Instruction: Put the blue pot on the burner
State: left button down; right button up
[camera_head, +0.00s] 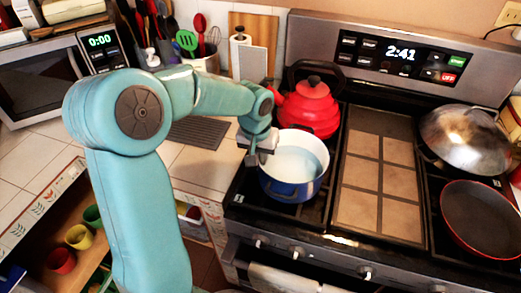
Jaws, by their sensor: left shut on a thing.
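The blue pot (291,188) has a pale interior and stands upright over the front left burner area of the stove (345,238). I cannot tell whether its base touches the grate. My left gripper (259,151) is at the pot's left rim and is shut on the pot there. The fingertips are small and partly hidden by the wrist. The burner under the pot is hidden by it. My right gripper is not in view.
A red kettle (309,108) stands right behind the pot. A tiled griddle (381,190) lies to its right, with a metal wok (464,138) and a red-rimmed pan (482,217) farther right. A utensil crock (199,58) stands on the counter behind my left arm.

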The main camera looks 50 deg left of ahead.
pick_arm(q)
jog(key=shift+r, duration=0.2)
jog(key=shift+f, duration=0.15)
jog(key=c, duration=1.3)
grip_release()
jog(key=shift+f, duration=0.1)
jog(key=shift+o, duration=0.2)
jog(key=shift+s, duration=0.15)
jog(key=shift+r, duration=0.4)
notch_tip(320, 180, up, 12)
jog(key=s, duration=0.1)
jog(key=shift+s+d+f, duration=0.25)
jog(key=shift+s+d, duration=0.05)
jog(key=shift+s, duration=0.05)
